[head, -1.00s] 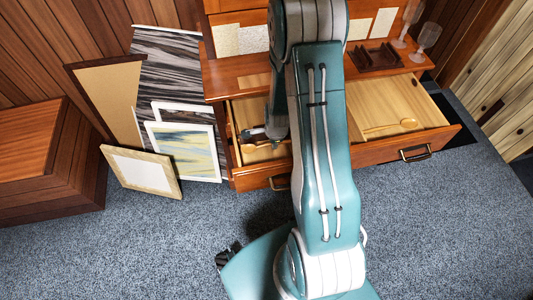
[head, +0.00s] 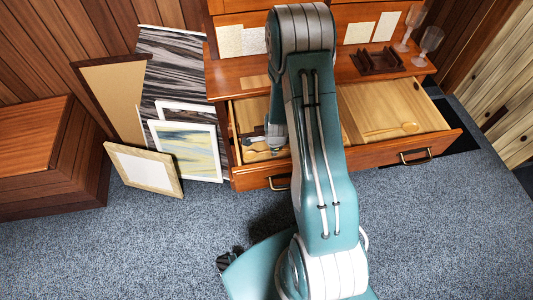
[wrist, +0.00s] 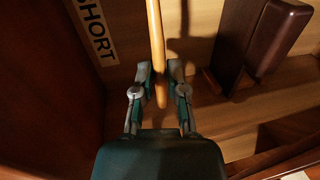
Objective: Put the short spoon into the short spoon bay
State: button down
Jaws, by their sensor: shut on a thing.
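In the wrist view, my gripper (wrist: 160,72) is shut on the light wooden handle of the short spoon (wrist: 155,32), which runs up out of the picture. The spoon's bowl is out of that view. A label reading SHORT (wrist: 97,32) lies left of the handle on the wooden drawer floor. In the head view, my gripper (head: 262,146) is low over the left part of the open drawer (head: 350,156). My arm hides the middle of the drawer.
Another wooden spoon (head: 408,127) lies in the drawer's right part. A dark brown block (wrist: 276,35) stands right of my gripper. A brown rack (head: 378,60) and two glasses (head: 428,42) stand on the cabinet ledge. Frames (head: 184,150) lean at the left.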

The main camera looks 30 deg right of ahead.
jog(key=c, duration=0.6)
grip_release()
jog(key=shift+r, duration=0.15)
jog(key=r, duration=0.3)
jog(key=s+r, duration=0.1)
jog(key=r, duration=0.3)
jog(key=s+r, duration=0.1)
jog(key=r, duration=0.3)
jog(key=shift+s+a+r, duration=0.1)
jog(key=shift+a+r, duration=0.1)
jog(key=shift+a, duration=0.15)
jog(key=s+a+r+n+t, duration=0.1)
jog(key=s+a+r+n, duration=0.2)
jog(key=r+n, duration=0.35)
jog(key=s+a+r+n+t, duration=0.1)
jog(key=s+a+r+n, duration=0.15)
jog(key=r, duration=0.65)
jog(key=s+a+r+n, duration=0.25)
jog(key=r+n, duration=0.25)
jog(key=r, duration=0.3)
jog(key=s+a+r+n, duration=0.1)
jog(key=s+n, duration=0.1)
jog(key=s+a+r+n+t, duration=0.1)
jog(key=s+r+n, duration=0.1)
jog(key=s+n, duration=0.1)
jog(key=s+a+r+n, duration=0.2)
jog(key=s, duration=0.1)
jog(key=shift+s+r+y, duration=0.2)
jog(key=shift+r+y, duration=0.05)
jog(key=shift+y, duration=0.05)
